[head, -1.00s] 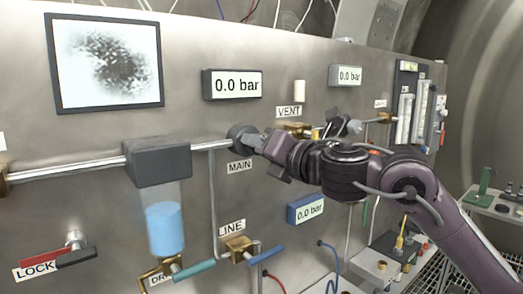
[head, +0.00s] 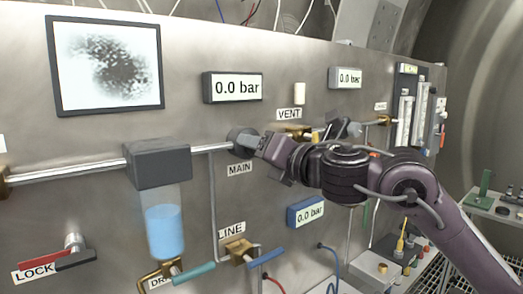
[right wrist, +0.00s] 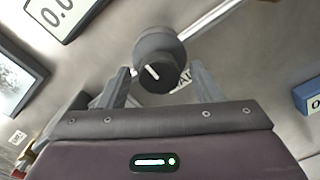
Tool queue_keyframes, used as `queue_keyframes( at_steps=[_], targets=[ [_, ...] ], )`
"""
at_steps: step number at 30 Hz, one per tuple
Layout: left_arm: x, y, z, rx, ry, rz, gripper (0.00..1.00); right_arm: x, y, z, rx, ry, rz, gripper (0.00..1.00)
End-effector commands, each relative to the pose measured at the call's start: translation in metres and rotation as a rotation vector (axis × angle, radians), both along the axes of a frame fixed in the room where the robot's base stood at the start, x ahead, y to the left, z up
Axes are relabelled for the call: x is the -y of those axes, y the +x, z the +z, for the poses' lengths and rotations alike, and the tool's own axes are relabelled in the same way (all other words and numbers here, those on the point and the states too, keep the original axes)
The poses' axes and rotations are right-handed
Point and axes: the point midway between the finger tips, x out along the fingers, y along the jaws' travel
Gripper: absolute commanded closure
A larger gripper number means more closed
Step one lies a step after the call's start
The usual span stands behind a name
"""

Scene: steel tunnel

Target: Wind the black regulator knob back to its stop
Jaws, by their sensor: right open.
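The black regulator knob (head: 241,137) sits on the pipe above the MAIN label (head: 239,169). In the right wrist view the knob (right wrist: 158,72) faces me, with a white pointer line slanting across its front. My right gripper (head: 262,144) is close in front of the knob. Its two fingers (right wrist: 160,80) stand apart on either side of the knob in the wrist view, with gaps visible; whether the tips reach around it I cannot tell. In the head view, the gripper partly covers the knob. My left gripper is not in view.
A 0.0 bar display (head: 232,87) is above the knob. The VENT valve (head: 294,131) is behind my arm, the blue-handled LINE valve (head: 240,250) below. A grey block with a blue-filled bowl (head: 164,231) is left. A red-and-black LOCK lever (head: 72,254) is lower left.

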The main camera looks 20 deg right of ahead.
Motion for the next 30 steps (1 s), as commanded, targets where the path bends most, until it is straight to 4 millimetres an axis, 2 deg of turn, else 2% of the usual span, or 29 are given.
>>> queue_keyframes(
  at_steps=[4, 12, 15, 20, 30],
  targets=[
    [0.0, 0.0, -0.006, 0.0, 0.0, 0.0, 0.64, 0.006, -0.013, -0.001, 0.004, -0.002, -0.001, 0.41],
    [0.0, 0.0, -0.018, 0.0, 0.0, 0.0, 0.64, 0.021, -0.056, -0.002, 0.003, -0.004, -0.001, 0.41],
    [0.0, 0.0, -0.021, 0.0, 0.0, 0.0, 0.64, 0.025, -0.066, -0.002, 0.002, -0.003, -0.001, 0.41],
    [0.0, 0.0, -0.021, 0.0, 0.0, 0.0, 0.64, 0.027, -0.073, -0.001, -0.001, -0.001, -0.002, 0.41],
    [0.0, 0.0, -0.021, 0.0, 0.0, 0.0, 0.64, 0.026, -0.073, 0.0, -0.001, -0.001, 0.0, 0.41]
  ],
)
